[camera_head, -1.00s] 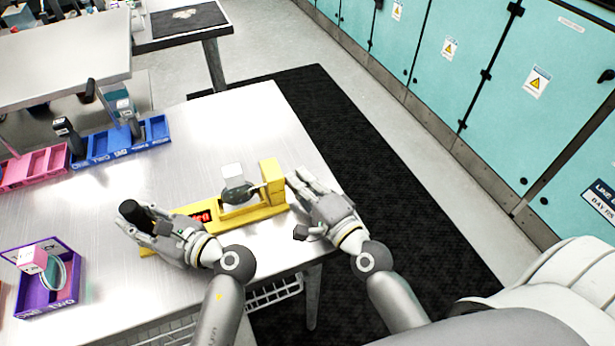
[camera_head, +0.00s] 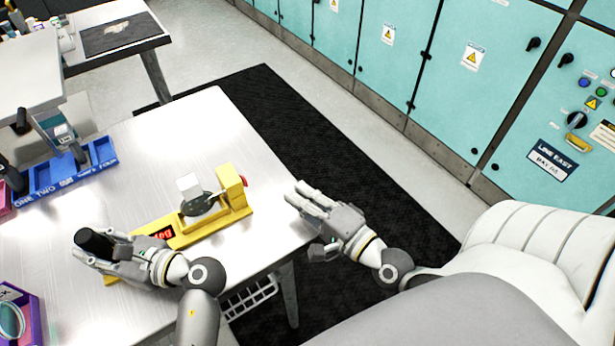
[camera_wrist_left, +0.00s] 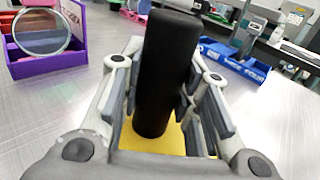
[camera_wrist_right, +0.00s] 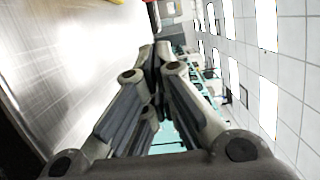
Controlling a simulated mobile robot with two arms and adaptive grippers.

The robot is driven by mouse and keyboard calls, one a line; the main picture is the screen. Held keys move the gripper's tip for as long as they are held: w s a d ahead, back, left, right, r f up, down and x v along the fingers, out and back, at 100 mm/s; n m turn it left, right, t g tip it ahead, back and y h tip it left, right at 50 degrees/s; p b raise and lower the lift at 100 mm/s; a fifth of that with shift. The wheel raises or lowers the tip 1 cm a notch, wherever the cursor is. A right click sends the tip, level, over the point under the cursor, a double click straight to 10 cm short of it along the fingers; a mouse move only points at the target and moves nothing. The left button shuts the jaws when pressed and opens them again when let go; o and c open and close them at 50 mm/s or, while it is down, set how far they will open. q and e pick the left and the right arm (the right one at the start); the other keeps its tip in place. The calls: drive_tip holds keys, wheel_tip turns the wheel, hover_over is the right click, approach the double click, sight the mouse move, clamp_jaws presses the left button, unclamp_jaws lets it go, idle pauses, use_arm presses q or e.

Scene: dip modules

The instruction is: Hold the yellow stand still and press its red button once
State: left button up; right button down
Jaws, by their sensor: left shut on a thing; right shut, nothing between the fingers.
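The yellow stand (camera_head: 185,233) lies along the table near its front right edge, with a white block and a dark round disc at its right part. Its red button (camera_head: 245,181) shows on the right face of its upright end. My left gripper (camera_head: 88,249) is shut on the black handle (camera_wrist_left: 168,70) at the stand's left end; the yellow base shows beneath it in the left wrist view. My right gripper (camera_head: 294,194) is shut and empty, to the right of the red button and apart from it, past the table edge.
A blue tray (camera_head: 68,172) with compartments stands at the table's left, and a purple tray (camera_wrist_left: 75,58) at its near left. Teal cabinets (camera_head: 380,60) line the far wall. A black mat (camera_head: 330,165) covers the floor beside the table.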

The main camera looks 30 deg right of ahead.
drive_tip(key=shift+v, duration=0.9)
use_arm(q)
drive_tip(key=o, duration=1.1)
drive_tip(key=shift+c, duration=0.2)
